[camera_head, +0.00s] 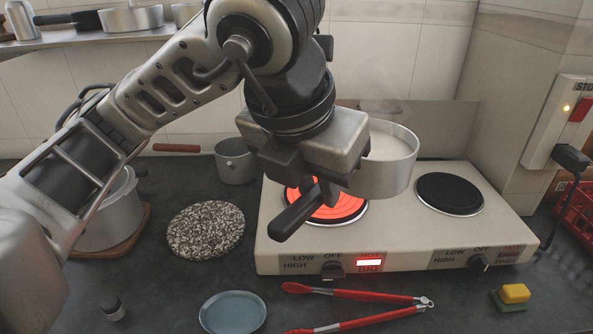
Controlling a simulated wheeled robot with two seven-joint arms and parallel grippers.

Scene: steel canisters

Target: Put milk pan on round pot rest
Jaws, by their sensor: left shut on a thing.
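The milk pan (390,172) is a steel pan with white content, and faint steam shows above it. My left gripper (322,183) is shut on the pan's dark handle (295,215), which points to the front left. The gripper covers the pan's left side. The round pot rest (205,229) is a speckled stone disc lying bare on the dark counter, left of the hob. My right gripper is not in view.
The hob (400,234) has a dark right hotplate (450,193). A small pan (236,162) with a wooden handle stands behind the rest, and a large pot (112,218) stands left. Red tongs (375,315), a blue plate (233,313) and a sponge (515,293) lie in front.

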